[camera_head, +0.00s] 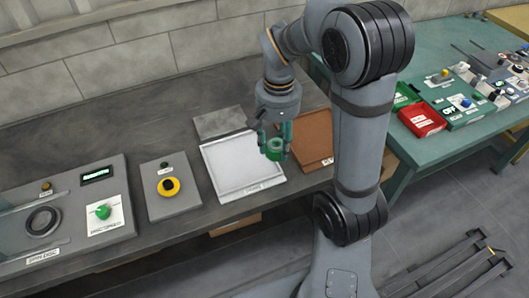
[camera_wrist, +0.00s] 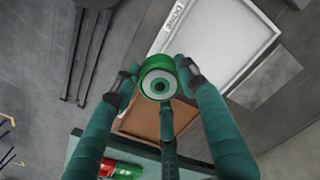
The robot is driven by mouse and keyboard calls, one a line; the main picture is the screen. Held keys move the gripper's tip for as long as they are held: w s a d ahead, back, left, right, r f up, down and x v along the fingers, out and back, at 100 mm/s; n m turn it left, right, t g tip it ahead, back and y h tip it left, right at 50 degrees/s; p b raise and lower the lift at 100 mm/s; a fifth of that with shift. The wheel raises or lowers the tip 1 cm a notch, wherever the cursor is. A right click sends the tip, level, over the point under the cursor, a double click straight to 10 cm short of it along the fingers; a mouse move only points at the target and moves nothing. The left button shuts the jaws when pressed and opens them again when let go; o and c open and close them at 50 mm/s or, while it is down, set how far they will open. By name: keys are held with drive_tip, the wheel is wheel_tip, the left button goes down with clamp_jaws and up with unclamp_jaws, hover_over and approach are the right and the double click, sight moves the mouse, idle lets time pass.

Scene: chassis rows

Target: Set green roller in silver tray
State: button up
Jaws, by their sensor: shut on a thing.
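The green roller (camera_head: 275,147) is held in my gripper (camera_head: 274,141), above the right side of the silver tray. In the wrist view the green roller (camera_wrist: 159,80) shows its round end with a pale ring and dark centre, between the fingertips of my gripper (camera_wrist: 159,82). The silver tray (camera_head: 235,165) lies flat on the dark bench, looks empty and has a low rim and a front label. The silver tray also shows at the upper right of the wrist view (camera_wrist: 225,45). The roller appears apart from the tray floor.
A brown tray (camera_head: 312,140) lies just right of the silver tray, partly behind my arm. A grey plate (camera_head: 220,122) lies behind it. A green table (camera_head: 440,125) holds red and green bins.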

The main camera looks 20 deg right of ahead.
drive_tip(key=shift+n, duration=0.3)
drive_tip(key=w+a+f, duration=0.2)
drive_tip(key=w, duration=0.1)
drive_tip(key=w+a+f+p, duration=0.1)
drive_tip(key=w+a+f, duration=0.1)
drive_tip(key=w+a, duration=0.1)
drive_tip(key=w+a+f+p, duration=0.1)
drive_tip(key=w+a+f, duration=0.1)
drive_tip(key=w+f, duration=0.1)
drive_tip(key=shift+w+a, duration=0.3)
drive_tip(key=shift+w, duration=0.3)
drive_tip(key=shift+f, duration=1.95)
drive_tip(key=shift+f, duration=0.1)
drive_tip(key=shift+f, duration=0.15)
drive_tip(key=o, duration=1.4)
drive_tip(key=shift+c, duration=0.2)
wheel_tip(320, 180, up, 12)
drive_tip(key=shift+r, duration=0.25)
